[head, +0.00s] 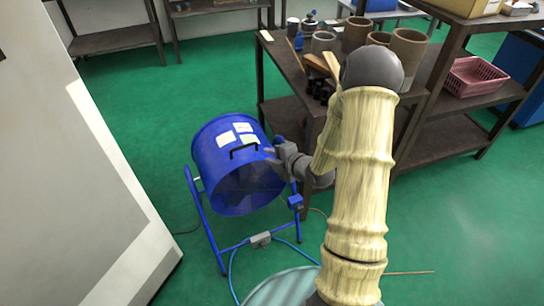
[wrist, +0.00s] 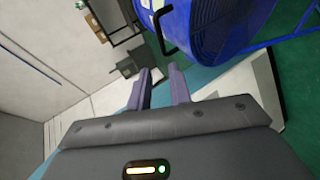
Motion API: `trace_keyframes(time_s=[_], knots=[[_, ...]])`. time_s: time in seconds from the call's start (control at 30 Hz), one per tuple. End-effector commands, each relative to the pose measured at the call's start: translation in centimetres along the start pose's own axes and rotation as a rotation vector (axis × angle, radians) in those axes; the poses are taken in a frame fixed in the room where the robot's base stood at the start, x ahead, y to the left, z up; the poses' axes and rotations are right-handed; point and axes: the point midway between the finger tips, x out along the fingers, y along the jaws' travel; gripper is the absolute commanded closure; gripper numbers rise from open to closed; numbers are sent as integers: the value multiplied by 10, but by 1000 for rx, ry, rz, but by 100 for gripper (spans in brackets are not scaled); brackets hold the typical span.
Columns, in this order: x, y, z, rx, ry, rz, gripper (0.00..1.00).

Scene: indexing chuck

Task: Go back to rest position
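My gripper (head: 272,151) is at the end of my bent arm, just right of the blue drum-shaped fan (head: 213,160) in the head view. In the wrist view the two fingers of my gripper (wrist: 161,72) stand apart with a gap between them and nothing in it. The drum (wrist: 222,25) is at the upper right there, beyond the fingers. I cannot tell how close the fingertips are to it. My forearm covers part of the table behind it.
A dark table (head: 290,75) with cups and pots stands behind and right of my arm. A shelf with a pink basket (head: 474,78) is at the right. A large pale panel (head: 75,170) fills the left. Green floor is clear at the lower right.

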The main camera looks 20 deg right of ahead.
Motion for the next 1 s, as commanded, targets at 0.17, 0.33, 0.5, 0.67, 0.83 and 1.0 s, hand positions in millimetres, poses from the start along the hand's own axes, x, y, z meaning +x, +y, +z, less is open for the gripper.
trace_keyframes(time_s=[0.17,0.33,0.5,0.67,0.83,1.0], knots=[[-2,0,0,0,0,0,80],[-2,0,0,0,0,0,80],[-2,0,0,1,-1,-1,80],[-4,2,-2,50,-26,-48,80],[-19,6,-9,249,-139,-186,80],[-52,10,-22,552,-329,-308,80]])
